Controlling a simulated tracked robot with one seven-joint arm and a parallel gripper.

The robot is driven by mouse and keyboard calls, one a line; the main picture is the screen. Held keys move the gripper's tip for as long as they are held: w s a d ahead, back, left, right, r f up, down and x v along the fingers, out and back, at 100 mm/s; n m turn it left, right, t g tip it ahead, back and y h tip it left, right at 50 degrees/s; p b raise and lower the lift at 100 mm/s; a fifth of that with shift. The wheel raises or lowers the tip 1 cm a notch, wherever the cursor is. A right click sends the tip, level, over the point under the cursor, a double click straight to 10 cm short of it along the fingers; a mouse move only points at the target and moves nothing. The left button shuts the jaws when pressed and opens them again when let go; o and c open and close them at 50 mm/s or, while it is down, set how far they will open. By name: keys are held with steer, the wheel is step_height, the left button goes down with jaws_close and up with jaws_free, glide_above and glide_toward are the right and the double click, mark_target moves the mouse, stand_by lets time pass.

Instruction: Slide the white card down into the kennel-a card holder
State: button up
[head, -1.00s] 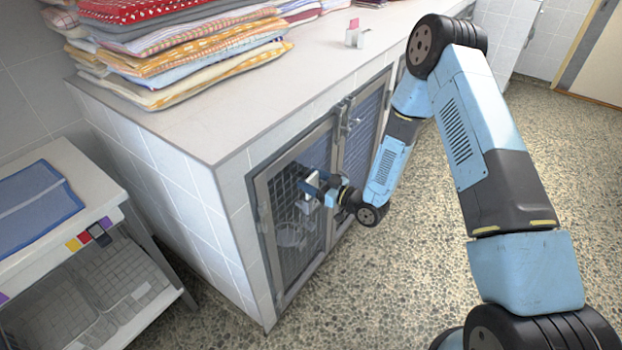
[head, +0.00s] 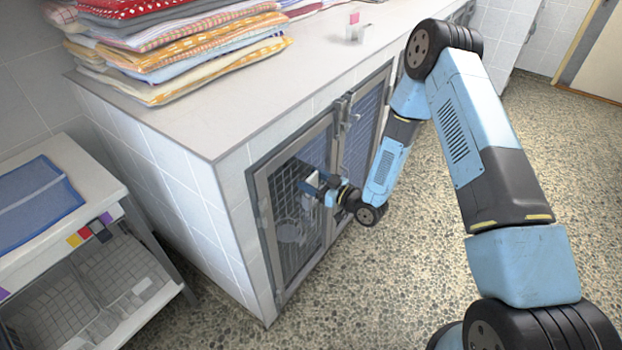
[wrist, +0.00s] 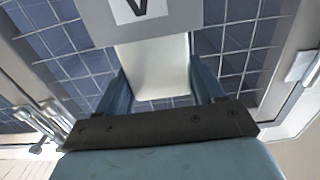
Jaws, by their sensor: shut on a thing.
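My gripper (head: 325,188) is at the left mesh door of the kennel block in the head view. In the wrist view my gripper (wrist: 162,92) is shut on the white card (wrist: 155,66), a pale panel between the two blue fingers. The card's far end meets the lower edge of a grey plate (wrist: 185,14) in the picture. The plate carries a white label with a black letter that looks like an upside-down A; it seems to be the kennel-a card holder. I cannot tell whether the card is inside the holder or only in line with it.
The left kennel door (head: 262,205) has a metal frame and mesh, with a latch (head: 345,118) beside it. Folded towels (head: 180,45) lie on the counter (head: 215,125) above. A small side table (head: 85,165) with a blue cloth stands at left. The speckled floor (head: 400,270) is clear.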

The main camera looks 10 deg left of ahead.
steer(key=shift+f, duration=1.05)
steer(key=o, duration=1.1)
steer(key=v, duration=1.3)
steer(key=shift+s+d, duration=0.2)
steer(key=shift+d, duration=0.15)
steer(key=shift+f, duration=0.1)
